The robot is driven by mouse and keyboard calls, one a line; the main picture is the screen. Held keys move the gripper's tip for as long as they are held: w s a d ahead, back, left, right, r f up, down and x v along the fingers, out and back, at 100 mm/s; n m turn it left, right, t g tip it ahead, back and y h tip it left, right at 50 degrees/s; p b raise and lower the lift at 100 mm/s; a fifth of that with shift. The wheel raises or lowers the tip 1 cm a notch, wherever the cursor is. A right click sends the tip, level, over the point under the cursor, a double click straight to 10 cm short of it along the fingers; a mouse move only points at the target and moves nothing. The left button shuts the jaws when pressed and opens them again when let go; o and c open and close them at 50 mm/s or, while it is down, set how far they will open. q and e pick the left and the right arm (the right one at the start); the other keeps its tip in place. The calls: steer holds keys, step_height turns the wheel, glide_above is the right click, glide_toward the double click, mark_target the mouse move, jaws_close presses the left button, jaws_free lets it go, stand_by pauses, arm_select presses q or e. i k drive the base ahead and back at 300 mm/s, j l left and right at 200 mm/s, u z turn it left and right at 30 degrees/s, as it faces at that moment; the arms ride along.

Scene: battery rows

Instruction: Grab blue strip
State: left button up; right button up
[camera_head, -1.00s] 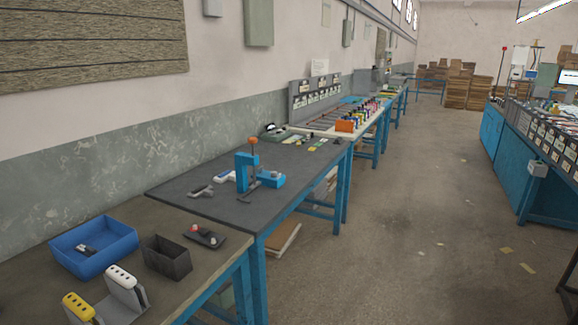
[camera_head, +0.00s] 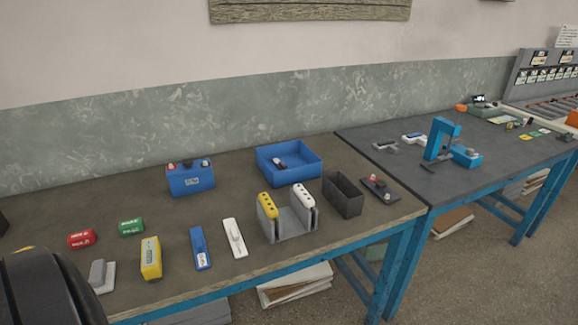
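The blue strip (camera_head: 200,248) lies flat on the brown worktable (camera_head: 110,201) near its front edge. It has a pale label toward its near end. A white strip (camera_head: 234,238) lies just to its right, and a yellow block (camera_head: 151,258) stands to its left. Neither gripper shows in the view. A large dark rounded shape fills the lower left corner, and I cannot tell whether it is part of my arm.
A grey holder (camera_head: 288,224) carries yellow and white strips. Behind are a blue battery (camera_head: 190,179) and a blue tray (camera_head: 289,165). Red (camera_head: 81,239) and green (camera_head: 131,227) blocks lie left. A black bin (camera_head: 343,193) stands right. A dark table (camera_head: 400,172) adjoins on the right.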

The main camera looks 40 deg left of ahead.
mark_target(201, 255)
steer(key=u, duration=1.95)
